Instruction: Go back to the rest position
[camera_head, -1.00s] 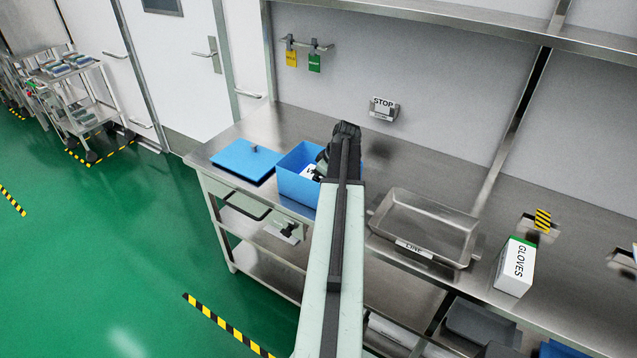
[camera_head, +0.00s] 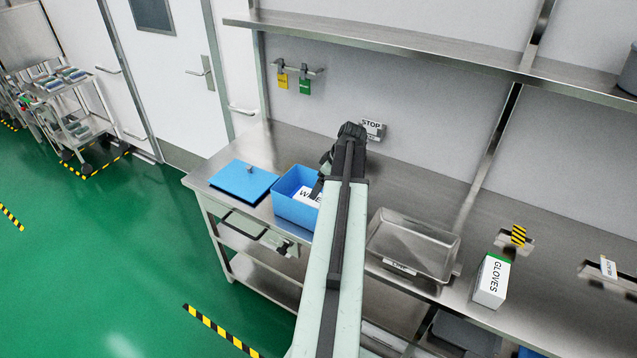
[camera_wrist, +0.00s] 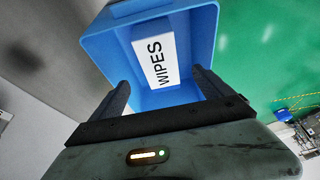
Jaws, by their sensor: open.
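My gripper (camera_wrist: 160,88) is open, its two dark fingers apart with nothing between them. In the wrist view the blue bin (camera_wrist: 203,60) lies just beyond the fingertips. Inside it is a white pack labelled WIPES (camera_wrist: 154,61). In the head view my arm reaches over the steel bench, and my gripper (camera_head: 325,172) is at the right side of the blue bin (camera_head: 290,208), partly hidden by my arm. The white pack (camera_head: 308,196) shows inside the bin.
The blue lid (camera_head: 243,182) lies on the bench left of the bin. A steel tray (camera_head: 412,246) and a gloves box (camera_head: 491,281) stand to the right. A STOP sign (camera_head: 372,128) is on the wall behind my arm. An overhead shelf (camera_head: 400,45) runs along the wall.

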